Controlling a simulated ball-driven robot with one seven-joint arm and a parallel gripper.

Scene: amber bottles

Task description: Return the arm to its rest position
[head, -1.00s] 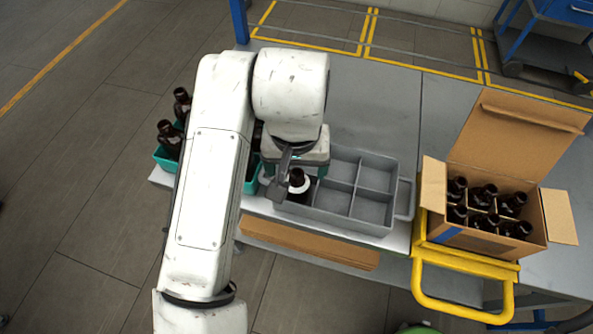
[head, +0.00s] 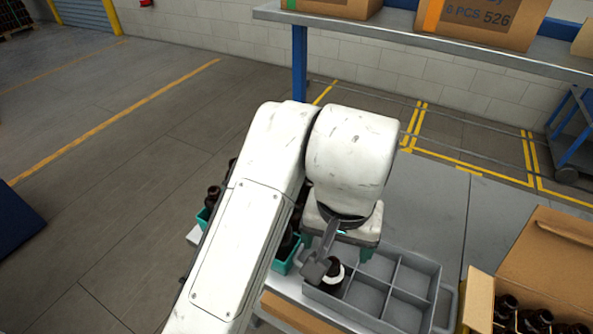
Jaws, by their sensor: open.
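My arm reaches over the workbench from the lower left, bent at the elbow, with my gripper (head: 320,264) pointing down at the grey divided tray (head: 362,319). The gripper is open. A dark amber bottle (head: 335,285) with a white ring at its neck stands in the tray's left front compartment. A dark finger of the gripper is beside the bottle's neck, in front of part of it. I cannot tell whether they touch. The other fingertip is not clear.
A teal crate (head: 285,267) with amber bottles stands left of the tray, partly behind my arm. An open cardboard box (head: 479,301) with several bottles is at the right edge. A shelf (head: 420,38) with boxes crosses above the back. The other visible tray compartments look empty.

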